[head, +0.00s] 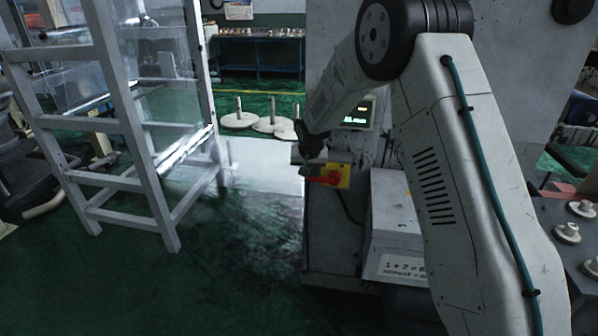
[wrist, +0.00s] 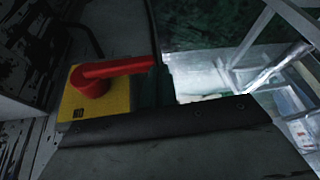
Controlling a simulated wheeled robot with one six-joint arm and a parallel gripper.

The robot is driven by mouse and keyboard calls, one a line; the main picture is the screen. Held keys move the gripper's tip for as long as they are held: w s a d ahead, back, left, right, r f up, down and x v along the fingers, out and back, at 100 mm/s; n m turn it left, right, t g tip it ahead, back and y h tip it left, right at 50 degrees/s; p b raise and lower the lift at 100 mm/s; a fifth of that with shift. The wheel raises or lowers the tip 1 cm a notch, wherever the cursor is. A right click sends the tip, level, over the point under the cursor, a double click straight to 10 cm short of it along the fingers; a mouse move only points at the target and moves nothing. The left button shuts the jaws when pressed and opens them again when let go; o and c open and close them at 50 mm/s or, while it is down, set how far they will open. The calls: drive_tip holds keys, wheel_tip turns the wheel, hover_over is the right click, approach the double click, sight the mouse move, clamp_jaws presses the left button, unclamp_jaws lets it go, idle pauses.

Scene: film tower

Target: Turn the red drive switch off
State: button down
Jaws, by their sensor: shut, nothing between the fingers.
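The red drive switch (head: 328,180) is a rotary handle on a yellow plate (head: 343,172) on the front of the grey machine. In the head view its handle lies about level and points left. In the wrist view the red handle (wrist: 112,72) reaches from its round hub to the right, slightly upward, across the yellow plate (wrist: 108,103). My gripper (head: 309,165) is shut and empty, close above and left of the switch in the head view. Whether it touches the handle I cannot tell. The fingers do not show clearly in the wrist view.
A lit display (head: 357,113) is above the switch. A grey box (head: 395,215) juts out below right. A white metal frame (head: 130,120) stands to the left. Round discs with posts (head: 240,120) stand behind. The green floor (head: 235,265) at front left is clear.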

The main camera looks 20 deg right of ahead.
drive_tip(key=shift+s+f, duration=0.25)
drive_tip(key=shift+f, duration=0.3)
drive_tip(key=shift+r, duration=0.1)
drive_tip(key=w+a+r, duration=0.1)
drive_tip(key=a+r, duration=0.8)
drive_tip(key=shift+a, duration=0.1)
